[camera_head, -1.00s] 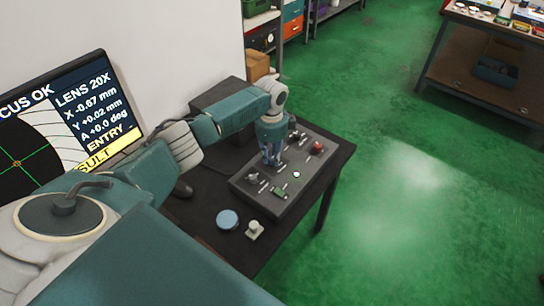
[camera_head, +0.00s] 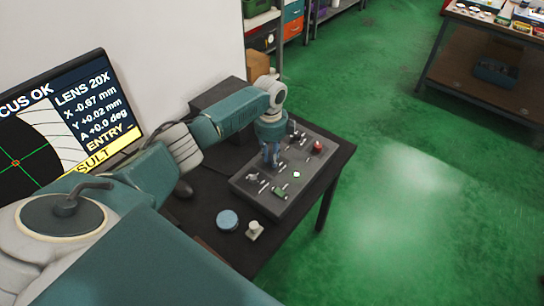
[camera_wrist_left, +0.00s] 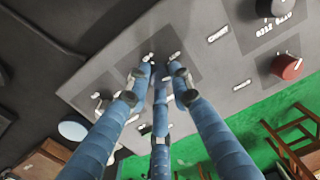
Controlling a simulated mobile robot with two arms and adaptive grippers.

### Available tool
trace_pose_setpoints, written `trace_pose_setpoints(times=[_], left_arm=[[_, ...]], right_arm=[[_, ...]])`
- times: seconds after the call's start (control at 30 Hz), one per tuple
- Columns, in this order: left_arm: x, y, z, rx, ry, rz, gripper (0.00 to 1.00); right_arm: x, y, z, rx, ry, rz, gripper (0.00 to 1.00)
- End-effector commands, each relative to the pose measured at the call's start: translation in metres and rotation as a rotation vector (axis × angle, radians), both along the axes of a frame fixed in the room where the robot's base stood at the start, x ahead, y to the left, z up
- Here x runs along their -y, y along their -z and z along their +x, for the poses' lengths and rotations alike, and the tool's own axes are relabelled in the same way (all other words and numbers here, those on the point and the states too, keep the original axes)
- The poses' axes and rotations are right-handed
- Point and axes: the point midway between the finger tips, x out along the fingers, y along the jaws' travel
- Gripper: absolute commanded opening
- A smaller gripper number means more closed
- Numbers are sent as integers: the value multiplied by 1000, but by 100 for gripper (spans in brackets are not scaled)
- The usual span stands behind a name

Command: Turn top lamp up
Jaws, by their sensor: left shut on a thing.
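The grey control panel (camera_head: 308,176) lies on the dark table and fills much of the left wrist view (camera_wrist_left: 215,78). My left gripper (camera_head: 271,163) points down at the middle of the panel. In the left wrist view its blue fingers (camera_wrist_left: 159,70) are drawn together over a dark patch of the panel. They are shut on a small control, a knob by its place, which they almost fully hide. Its label and its turn cannot be read. My right gripper is not in view.
A red knob (camera_head: 318,147) and a black knob (camera_wrist_left: 276,8) stand on the panel away from the fingers. A lit button (camera_head: 296,174), a green switch (camera_head: 280,192) and a grey knob (camera_head: 252,177) are nearby. A blue disc (camera_head: 228,219) lies beside the panel. A screen (camera_head: 85,115) stands left.

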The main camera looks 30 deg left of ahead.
Motion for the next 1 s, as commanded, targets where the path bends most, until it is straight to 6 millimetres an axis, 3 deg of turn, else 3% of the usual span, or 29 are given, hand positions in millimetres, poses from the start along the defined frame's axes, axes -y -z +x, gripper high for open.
trace_pose_setpoints(times=[0.2,0.23,0.3,0.67,0.77,1.0], left_arm=[[2,-3,3,9,1,-4,0],[2,-3,3,9,1,-4,27],[2,-3,3,8,1,-4,40],[1,-5,1,3,-1,-1,40],[0,-17,1,6,0,-2,40],[1,-68,0,8,1,-1,40]], right_arm=[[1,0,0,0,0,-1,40],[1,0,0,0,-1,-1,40],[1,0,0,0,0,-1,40],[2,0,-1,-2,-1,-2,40],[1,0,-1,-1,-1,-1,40],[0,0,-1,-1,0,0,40]])
